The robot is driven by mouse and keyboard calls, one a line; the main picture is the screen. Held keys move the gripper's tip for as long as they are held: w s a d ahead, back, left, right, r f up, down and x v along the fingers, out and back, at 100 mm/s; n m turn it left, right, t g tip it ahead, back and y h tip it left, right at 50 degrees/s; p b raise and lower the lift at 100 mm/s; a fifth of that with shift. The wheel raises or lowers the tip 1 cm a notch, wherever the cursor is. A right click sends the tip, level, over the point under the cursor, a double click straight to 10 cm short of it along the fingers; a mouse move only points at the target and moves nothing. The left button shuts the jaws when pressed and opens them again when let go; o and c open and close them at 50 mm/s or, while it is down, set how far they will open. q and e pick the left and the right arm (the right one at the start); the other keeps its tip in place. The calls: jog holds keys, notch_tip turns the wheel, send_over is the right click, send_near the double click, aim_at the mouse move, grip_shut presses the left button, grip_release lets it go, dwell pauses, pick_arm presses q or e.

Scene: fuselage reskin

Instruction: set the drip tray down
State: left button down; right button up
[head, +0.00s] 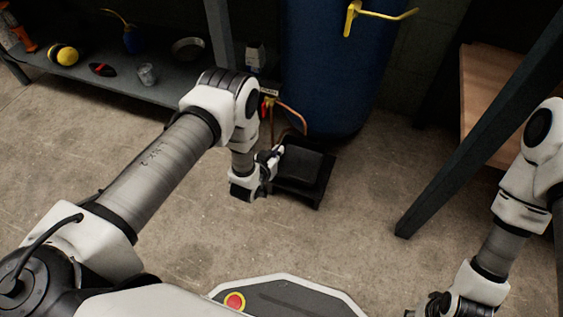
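The drip tray (312,190) is a black, square, shallow tray in front of the blue tank, near the middle of the view. My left gripper (274,158) is at the tray's left rim, and its fingers look closed on that rim. I cannot tell whether the tray's underside touches the floor. My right gripper (428,306) is at the bottom edge of the view, far from the tray and partly cut off; its fingers do not show clearly.
A blue tank (335,70) with a yellow lever (352,18) stands behind the tray. A copper pipe (292,112) with a red-handled valve is by its base. A dark shelf (115,82) with several items is at left. A dark slanted post (470,145) is at right. Concrete floor around is clear.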

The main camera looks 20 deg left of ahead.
pick_arm(q)
jog(key=shift+w+d+f, duration=0.2)
jog(key=shift+w+d, duration=0.05)
jog(key=shift+w, duration=0.45)
jog(key=shift+w+f+b, duration=0.15)
jog(key=shift+f+b, duration=0.25)
jog(key=shift+b, duration=0.1)
notch_tip(320, 180, down, 3)
jog(key=shift+r+b, duration=0.1)
jog(key=shift+b, duration=0.95)
jog(key=shift+r, duration=0.2)
jog(key=shift+f, duration=0.2)
jog(key=c, duration=1.3)
grip_release()
pick_arm(e)
notch_tip(320, 180, down, 4)
jog(key=shift+w+r, duration=0.15)
jog(key=shift+r, duration=0.05)
